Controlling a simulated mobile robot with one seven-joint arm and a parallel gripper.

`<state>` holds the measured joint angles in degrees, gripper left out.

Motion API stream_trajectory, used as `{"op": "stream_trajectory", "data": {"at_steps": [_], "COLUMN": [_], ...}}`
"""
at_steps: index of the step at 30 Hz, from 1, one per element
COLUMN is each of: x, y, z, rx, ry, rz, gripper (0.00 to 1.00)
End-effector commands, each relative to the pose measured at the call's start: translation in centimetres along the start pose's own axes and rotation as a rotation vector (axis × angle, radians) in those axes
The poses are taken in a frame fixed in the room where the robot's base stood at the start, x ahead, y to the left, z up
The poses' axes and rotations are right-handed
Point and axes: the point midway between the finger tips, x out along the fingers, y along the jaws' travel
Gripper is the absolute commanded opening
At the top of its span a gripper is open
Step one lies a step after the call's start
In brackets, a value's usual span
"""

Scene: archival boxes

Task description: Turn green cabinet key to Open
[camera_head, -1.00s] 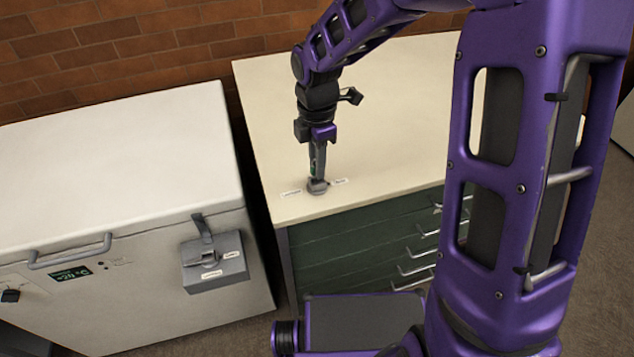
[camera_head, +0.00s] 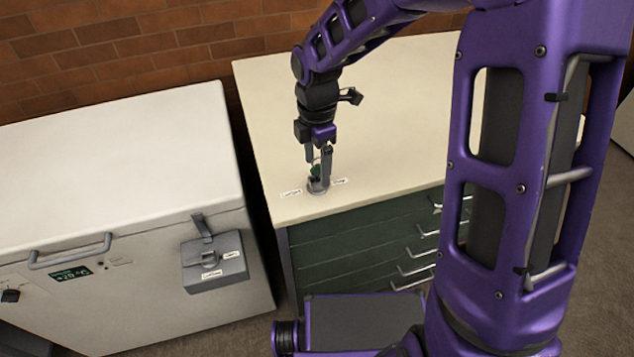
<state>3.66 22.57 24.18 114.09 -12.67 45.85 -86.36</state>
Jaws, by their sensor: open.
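The green cabinet (camera_head: 365,243) has a cream top and several drawers with bar handles. Near the top's front left edge a grey round lock (camera_head: 318,188) holds a green key (camera_head: 315,170), with a small white label on each side; the label text is too small to read surely. My gripper (camera_head: 319,176) points down over the key. Its fingers are open, one on each side of the key, with a gap showing. The key's exact angle is partly hidden by the fingers.
A white chest (camera_head: 110,175) stands to the left, with a bar handle, a small display and a grey latch box (camera_head: 214,262) on its front. A narrow gap separates it from the cabinet. A brick wall (camera_head: 130,40) is behind. The cabinet top is otherwise clear.

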Motion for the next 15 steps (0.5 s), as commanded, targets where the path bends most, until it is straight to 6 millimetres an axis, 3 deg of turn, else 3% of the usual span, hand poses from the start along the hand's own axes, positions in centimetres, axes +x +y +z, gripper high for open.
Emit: {"op": "stream_trajectory", "data": {"at_steps": [7,15], "x": [-0.3,-2.2], "y": [0.1,0.1], "z": [0.0,0.0], "rx": [0.0,0.0], "ry": [0.0,-0.001], "rz": [0.002,0.002], "gripper": [0.8,0.8]}}
